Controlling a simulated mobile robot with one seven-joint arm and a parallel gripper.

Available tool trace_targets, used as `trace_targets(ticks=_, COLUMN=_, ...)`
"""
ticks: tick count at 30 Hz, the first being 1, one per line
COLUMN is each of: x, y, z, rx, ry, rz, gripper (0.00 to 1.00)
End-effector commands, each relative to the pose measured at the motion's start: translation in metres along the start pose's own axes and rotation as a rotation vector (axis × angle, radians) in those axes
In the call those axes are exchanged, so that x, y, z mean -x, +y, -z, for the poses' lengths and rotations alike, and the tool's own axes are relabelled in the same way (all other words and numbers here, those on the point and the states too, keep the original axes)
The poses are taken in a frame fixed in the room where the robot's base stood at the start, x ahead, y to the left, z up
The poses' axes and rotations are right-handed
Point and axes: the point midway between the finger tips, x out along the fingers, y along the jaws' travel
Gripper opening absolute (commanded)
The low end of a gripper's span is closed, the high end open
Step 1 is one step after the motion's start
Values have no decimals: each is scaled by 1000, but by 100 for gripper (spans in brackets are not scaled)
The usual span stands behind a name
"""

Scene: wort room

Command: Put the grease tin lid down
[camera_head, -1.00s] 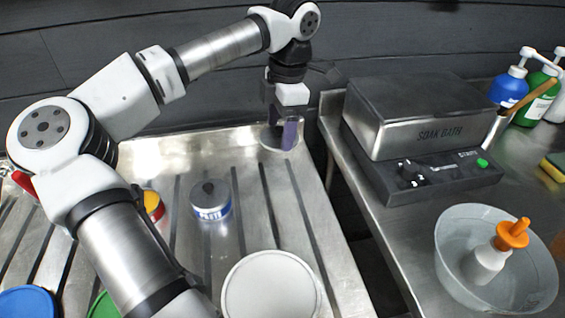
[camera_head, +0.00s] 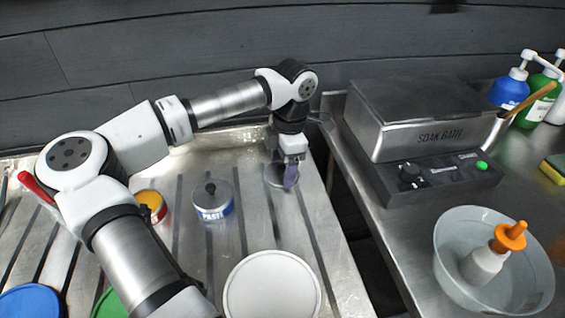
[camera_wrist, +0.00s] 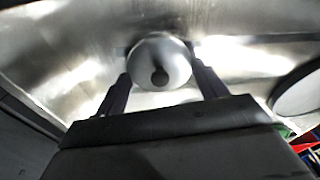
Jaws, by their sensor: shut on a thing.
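The grease tin lid (camera_head: 271,179) is a round grey metal disc at the far right part of the ribbed metal drainboard. In the wrist view the lid (camera_wrist: 150,50) is a shiny disc with a dark knob, between the two fingers. My gripper (camera_head: 284,176) points down and is shut on the lid. A purple patch shows at the fingers in the head view. The lid is low over the drainboard; I cannot tell whether it touches. The fingers hide part of it.
A paste tin (camera_head: 213,207) with a dark knob stands left of the lid. A large white round lid (camera_head: 271,287) lies in front. A red and yellow tin (camera_head: 150,205) is further left. The soak bath (camera_head: 418,122) stands right, across a gap. Bare drainboard surrounds the held lid.

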Motion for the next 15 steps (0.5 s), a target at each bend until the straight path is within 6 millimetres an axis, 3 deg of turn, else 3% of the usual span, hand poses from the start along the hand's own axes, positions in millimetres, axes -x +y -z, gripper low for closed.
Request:
trace_targets(ticks=2, x=-4, y=0, z=0, rx=0, ry=0, rz=0, gripper=49)
trace_targets(ticks=3, x=-4, y=0, z=0, rx=0, ry=0, rz=0, gripper=72)
trace_targets(ticks=8, x=-2, y=0, z=0, rx=0, ry=0, rz=0, gripper=93)
trace_targets(ticks=15, x=-2, y=0, z=0, rx=0, ry=0, rz=0, gripper=93)
